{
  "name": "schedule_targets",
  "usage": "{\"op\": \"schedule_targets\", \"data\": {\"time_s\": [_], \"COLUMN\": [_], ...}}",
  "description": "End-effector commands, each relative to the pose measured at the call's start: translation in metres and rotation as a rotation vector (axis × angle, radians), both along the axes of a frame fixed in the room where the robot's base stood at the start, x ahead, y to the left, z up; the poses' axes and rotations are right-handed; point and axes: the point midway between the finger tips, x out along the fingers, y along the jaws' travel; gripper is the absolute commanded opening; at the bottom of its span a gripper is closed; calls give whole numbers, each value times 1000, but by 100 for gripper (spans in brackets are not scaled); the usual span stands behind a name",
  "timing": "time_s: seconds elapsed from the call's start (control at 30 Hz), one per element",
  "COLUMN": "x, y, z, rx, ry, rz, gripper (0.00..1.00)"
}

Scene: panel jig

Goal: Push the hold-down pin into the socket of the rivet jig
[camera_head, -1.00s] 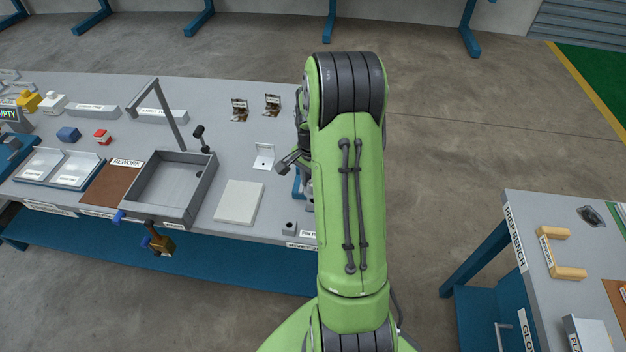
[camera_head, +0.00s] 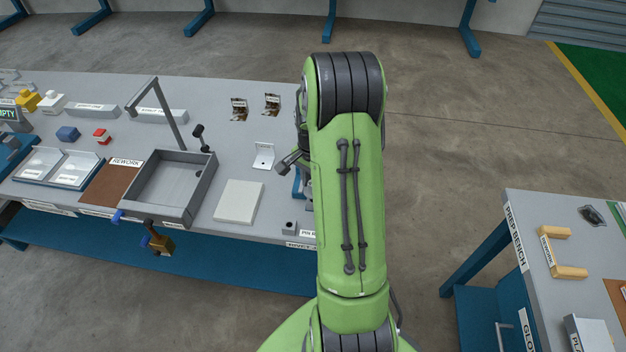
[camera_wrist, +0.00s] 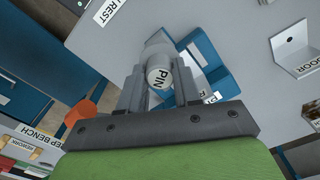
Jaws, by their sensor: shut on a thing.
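The blue rivet jig (camera_wrist: 208,68) lies just beyond and to the right of the pin. The pin's far end overlaps the jig area, and I cannot tell whether it touches. The socket is hidden. In the head view my arm covers the gripper and pin, and only a blue sliver of the jig (camera_head: 298,184) shows.
A white bracket (camera_head: 264,156), a pale plate (camera_head: 239,201) and a grey tray (camera_head: 172,188) lie left of my arm. A "DOOR" bracket (camera_wrist: 296,50) is right in the wrist view.

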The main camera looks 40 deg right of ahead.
Motion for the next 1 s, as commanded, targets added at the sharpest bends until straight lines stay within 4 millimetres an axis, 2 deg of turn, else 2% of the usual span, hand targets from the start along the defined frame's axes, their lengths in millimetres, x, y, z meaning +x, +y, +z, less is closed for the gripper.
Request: {"op": "schedule_targets", "data": {"time_s": [1.0], "x": [0], "y": [0], "z": [-27], "rx": [0], "ry": [1], "rz": [0], "gripper": [0]}}
